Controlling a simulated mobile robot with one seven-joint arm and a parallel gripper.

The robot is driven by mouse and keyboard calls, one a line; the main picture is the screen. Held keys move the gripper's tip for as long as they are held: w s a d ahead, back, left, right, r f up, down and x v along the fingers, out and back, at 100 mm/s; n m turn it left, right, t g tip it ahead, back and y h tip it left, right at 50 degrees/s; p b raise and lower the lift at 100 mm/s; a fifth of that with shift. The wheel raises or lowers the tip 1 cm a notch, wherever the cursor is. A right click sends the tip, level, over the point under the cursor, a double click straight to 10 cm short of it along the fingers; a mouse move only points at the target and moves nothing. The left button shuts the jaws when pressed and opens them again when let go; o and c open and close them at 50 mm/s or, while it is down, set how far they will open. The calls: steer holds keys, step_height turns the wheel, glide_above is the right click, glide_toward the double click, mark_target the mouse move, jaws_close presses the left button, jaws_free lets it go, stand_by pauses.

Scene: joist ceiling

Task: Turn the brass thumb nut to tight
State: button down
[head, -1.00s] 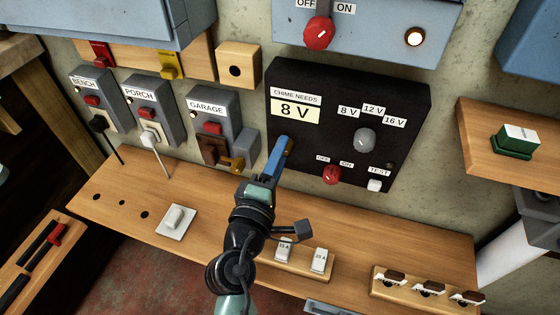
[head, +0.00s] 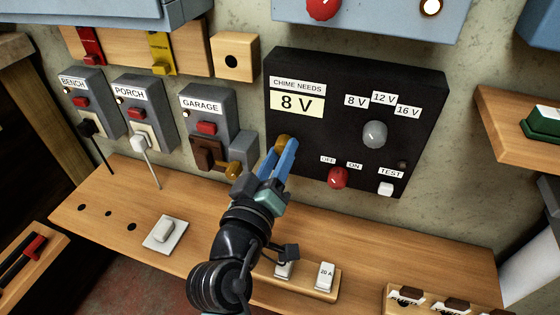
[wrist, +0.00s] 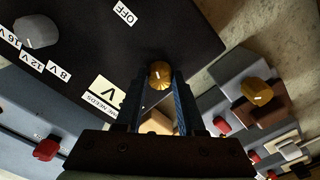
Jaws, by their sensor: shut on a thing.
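The brass thumb nut (head: 283,141) sticks out at the left side of the black chime panel (head: 340,125), below its "8 V" card. My gripper (head: 281,150) reaches it from below, and its blue fingers are closed around the nut. In the wrist view the nut (wrist: 160,72) sits between the fingertips (wrist: 159,80), with a small pale mark on its face. No tight or loose label can be read beside it. A second brass knob (head: 235,170) is on the garage switch box (head: 207,120), left of my gripper; it also shows at the right in the wrist view (wrist: 258,92).
The panel also carries a grey selector knob (head: 374,134), a red off/on knob (head: 338,177) and a white test button (head: 386,189). Bench and porch boxes stand further left.

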steer(key=shift+f+m+b, duration=0.1)
steer(key=shift+m+b, duration=0.2)
steer(key=shift+m, duration=0.2)
steer(key=c, duration=0.5)
jaws_free()
steer(key=p+v, duration=0.1)
steer(key=v, duration=1.2)
